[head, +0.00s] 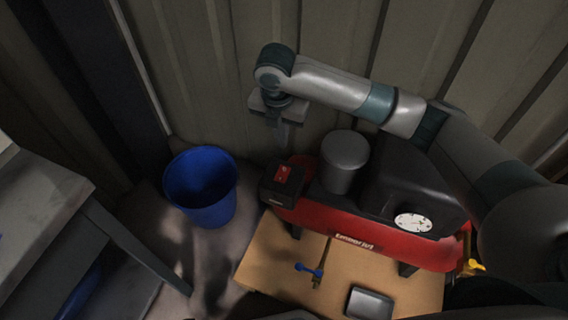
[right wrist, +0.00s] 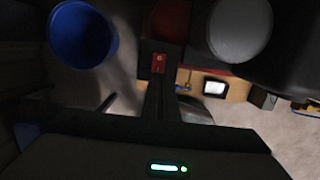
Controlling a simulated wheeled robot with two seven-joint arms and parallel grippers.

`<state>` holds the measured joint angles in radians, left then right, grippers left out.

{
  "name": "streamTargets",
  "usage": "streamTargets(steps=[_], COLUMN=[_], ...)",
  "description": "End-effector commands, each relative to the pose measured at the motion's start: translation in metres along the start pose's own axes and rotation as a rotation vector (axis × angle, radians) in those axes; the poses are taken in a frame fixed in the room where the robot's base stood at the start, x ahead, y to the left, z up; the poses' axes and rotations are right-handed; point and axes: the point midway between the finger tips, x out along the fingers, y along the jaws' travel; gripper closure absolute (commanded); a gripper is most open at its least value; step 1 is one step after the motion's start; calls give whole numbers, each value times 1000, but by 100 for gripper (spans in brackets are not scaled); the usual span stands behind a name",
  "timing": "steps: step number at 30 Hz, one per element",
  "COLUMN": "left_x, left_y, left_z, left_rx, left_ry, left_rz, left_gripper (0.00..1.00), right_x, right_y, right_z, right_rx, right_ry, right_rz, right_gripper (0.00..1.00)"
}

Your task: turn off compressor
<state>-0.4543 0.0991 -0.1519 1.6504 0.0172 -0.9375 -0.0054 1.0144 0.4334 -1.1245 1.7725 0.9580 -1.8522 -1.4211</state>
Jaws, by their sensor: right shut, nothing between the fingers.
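The compressor (head: 365,234) has a red tank, a grey cylinder (head: 344,160) and a dark motor cover with a white gauge, and stands on a wooden board. Its black switch box (head: 268,188) with a red switch (head: 283,173) is at its left end. The red switch also shows in the right wrist view (right wrist: 158,63), just beyond the fingertips. My right gripper (head: 287,143) points down behind and above the switch box, its fingers shut and empty. I cannot tell whether it touches the box. My left gripper is not in view.
A blue bucket (head: 201,187) stands on the floor left of the compressor. A grey table (head: 40,215) is at the far left. The wooden board (head: 262,262) carries a blue-handled item (head: 309,270) and a grey box (head: 369,303). A ribbed wall (head: 330,40) rises behind.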

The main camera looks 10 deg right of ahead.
Motion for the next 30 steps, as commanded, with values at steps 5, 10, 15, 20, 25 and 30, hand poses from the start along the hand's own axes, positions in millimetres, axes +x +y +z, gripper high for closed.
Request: streamTargets(steps=[5, 10, 15, 20, 25, 30], left_x=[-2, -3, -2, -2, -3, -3], left_y=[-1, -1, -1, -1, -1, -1], left_z=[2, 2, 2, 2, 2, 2], left_rx=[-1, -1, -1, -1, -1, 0], left_ry=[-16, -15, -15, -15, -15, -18], left_rz=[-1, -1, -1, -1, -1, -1], left_gripper=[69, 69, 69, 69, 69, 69], right_x=[2, 2, 3, 10, 28, 55], right_y=[-3, -3, -3, -3, -4, -4], right_z=[-3, -3, -3, -3, -4, -4], right_rx=[-5, -5, -5, -5, -4, -5], right_ry=[1, 2, 2, 3, 3, 4], right_rz=[-4, -4, -4, -5, -6, -7], right_gripper=[100, 100, 100, 100, 100, 100])
